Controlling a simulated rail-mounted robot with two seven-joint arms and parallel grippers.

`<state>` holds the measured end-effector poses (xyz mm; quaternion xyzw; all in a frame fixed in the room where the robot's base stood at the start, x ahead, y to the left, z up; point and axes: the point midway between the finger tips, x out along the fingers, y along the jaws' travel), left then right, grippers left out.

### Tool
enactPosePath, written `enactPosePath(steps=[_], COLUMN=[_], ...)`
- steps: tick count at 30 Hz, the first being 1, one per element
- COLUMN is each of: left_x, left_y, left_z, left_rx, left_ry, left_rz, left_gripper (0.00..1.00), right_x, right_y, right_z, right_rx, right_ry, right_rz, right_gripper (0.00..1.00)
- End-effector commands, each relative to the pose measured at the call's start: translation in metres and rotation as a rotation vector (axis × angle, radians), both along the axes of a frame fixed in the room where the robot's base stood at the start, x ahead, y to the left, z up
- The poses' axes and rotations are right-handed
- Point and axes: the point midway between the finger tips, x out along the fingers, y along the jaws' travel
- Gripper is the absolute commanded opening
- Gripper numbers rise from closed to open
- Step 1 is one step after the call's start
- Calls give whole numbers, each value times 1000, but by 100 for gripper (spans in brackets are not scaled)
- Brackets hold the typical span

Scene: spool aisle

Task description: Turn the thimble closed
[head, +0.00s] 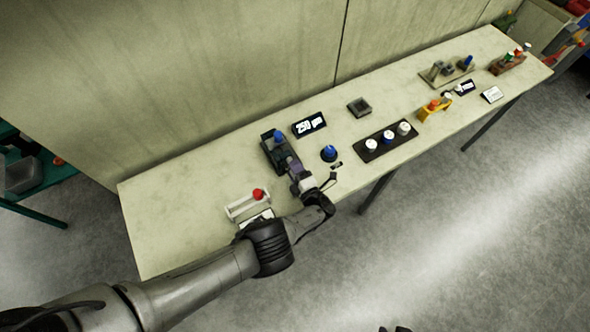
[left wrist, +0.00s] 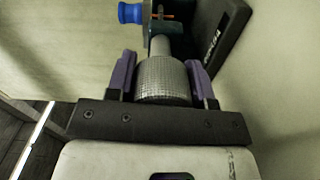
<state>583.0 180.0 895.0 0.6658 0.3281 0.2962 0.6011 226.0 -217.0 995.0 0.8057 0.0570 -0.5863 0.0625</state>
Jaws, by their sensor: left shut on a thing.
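The thimble (left wrist: 164,80) is a grey knurled cylinder in the left wrist view, on a smooth shaft that runs up into a dark green fixture. My left gripper (left wrist: 162,78) has its purple fingers on both sides of the thimble and is shut on it. In the head view, my left gripper (head: 296,172) is at the near end of the dark fixture (head: 270,151), and the thimble is hidden there. A blue knob (head: 278,137) stands on the fixture. A display (head: 309,125) beside it reads about 250 µm.
A blue-topped dark piece (head: 329,153) stands close right of my gripper. A dark tray with white round pieces (head: 388,141) lies farther right. A white holder with a red knob (head: 259,195) is near my forearm. Small dark shapes at the bottom edge are unclear.

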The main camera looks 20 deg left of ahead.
Motion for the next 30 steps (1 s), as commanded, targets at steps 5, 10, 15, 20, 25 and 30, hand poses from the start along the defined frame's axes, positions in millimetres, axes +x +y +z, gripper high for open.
enactPosePath(steps=[5, 10, 15, 20, 25, 30], left_x=[0, 0, 0, 0, -10, -28], left_y=[0, 0, 0, 0, -9, -22], left_z=[0, 0, 0, 0, 1, 1], left_rx=[0, -1, -1, -1, -2, -2], left_ry=[0, -1, -1, -1, 0, 1], left_rz=[-1, -1, 0, 0, 5, 17], left_gripper=[24, 64, 74, 74, 74, 74], right_x=[0, 0, 0, 0, 0, 0], right_y=[1, 1, 1, 1, -1, -2], right_z=[0, 0, 0, 0, 7, 14], right_rx=[4, 5, 4, 2, -3, -5], right_ry=[0, 0, 0, 0, 1, 0], right_rz=[-3, -3, -3, -1, 1, 4], right_gripper=[43, 43, 43, 43, 43, 43])
